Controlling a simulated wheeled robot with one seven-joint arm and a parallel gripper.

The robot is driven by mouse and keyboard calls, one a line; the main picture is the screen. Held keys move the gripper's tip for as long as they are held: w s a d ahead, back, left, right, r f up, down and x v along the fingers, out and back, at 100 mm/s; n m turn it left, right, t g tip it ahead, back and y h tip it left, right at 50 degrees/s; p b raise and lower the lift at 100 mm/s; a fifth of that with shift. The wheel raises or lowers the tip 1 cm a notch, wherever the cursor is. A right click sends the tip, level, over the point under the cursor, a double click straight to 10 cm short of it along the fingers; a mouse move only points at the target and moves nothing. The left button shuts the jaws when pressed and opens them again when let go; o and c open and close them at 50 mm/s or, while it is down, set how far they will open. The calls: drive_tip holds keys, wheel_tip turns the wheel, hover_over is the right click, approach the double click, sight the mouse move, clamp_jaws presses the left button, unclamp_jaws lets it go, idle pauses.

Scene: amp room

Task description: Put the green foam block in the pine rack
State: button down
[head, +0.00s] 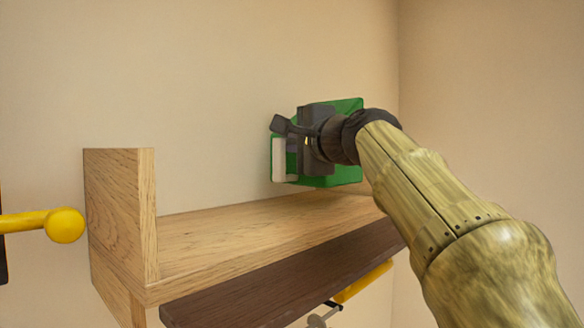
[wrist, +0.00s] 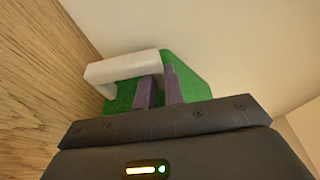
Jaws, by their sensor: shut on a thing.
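The green foam block (head: 345,175), with a white handle-like bar (head: 278,160) on its left side, is at the right, far part of the pine rack (head: 235,232). My gripper (head: 296,142) is shut on the block, and the arm reaches in from the right. In the wrist view, the purple fingers (wrist: 159,88) are close together beside the white bar (wrist: 122,66), with the green body (wrist: 188,68) behind. The block's underside is just above or on the rack's board; I cannot tell whether they touch. The gripper hides part of the block.
The rack has an upright pine end panel (head: 118,205) at its left, and its board between there and the block is bare. A dark brown board (head: 290,280) runs below. Yellow rods show at the left (head: 62,226) and underneath (head: 362,283). A beige wall is behind.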

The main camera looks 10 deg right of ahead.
sight(283, 164)
drive_tip(key=shift+d, duration=0.1)
wheel_tip(283, 164, down, 4)
drive_tip(key=shift+w+d+b, duration=0.1)
drive_tip(key=shift+w+b, duration=0.05)
drive_tip(key=shift+b, duration=0.55)
drive_tip(key=shift+s, duration=0.2)
drive_tip(key=shift+w, duration=0.1)
drive_tip(key=shift+w+f, duration=0.1)
drive_tip(key=shift+f, duration=0.2)
drive_tip(key=c, duration=1.5)
unclamp_jaws()
